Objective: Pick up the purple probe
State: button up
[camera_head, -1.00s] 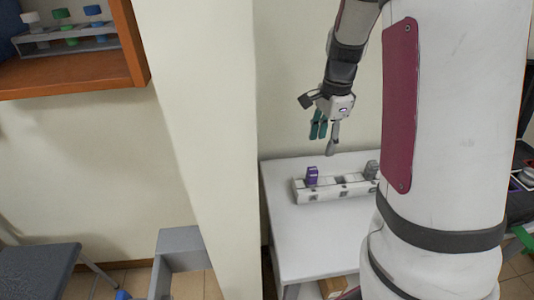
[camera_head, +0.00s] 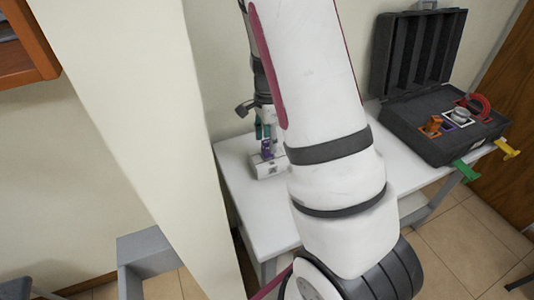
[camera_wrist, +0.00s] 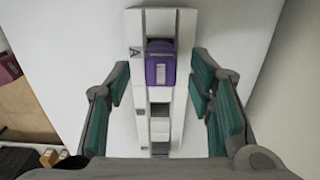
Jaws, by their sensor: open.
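The purple probe (camera_head: 267,146) stands in the left end of a white rack (camera_head: 266,170) on the white table. In the wrist view the probe (camera_wrist: 160,64) sits in the slot marked "A" of the rack (camera_wrist: 160,19), with a white label on its face. My gripper (camera_head: 265,131) is above the rack at the probe. In the wrist view my gripper (camera_wrist: 160,74) is open, with one green-padded finger on each side of the probe and gaps between. Nothing is held. My arm hides the right part of the rack in the head view.
An open black case (camera_head: 425,122) with an orange item, a grey item and a red cable stands on the table (camera_head: 232,155) at right. Green (camera_head: 466,171) and yellow (camera_head: 507,148) pieces jut from the table's edge. A pale wall column (camera_head: 130,110) stands left.

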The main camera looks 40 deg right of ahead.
aim_at(267, 155)
notch_tip(267, 155, down, 4)
jog(key=shift+f, duration=0.1)
jog(key=shift+c, duration=0.5)
grip_shut()
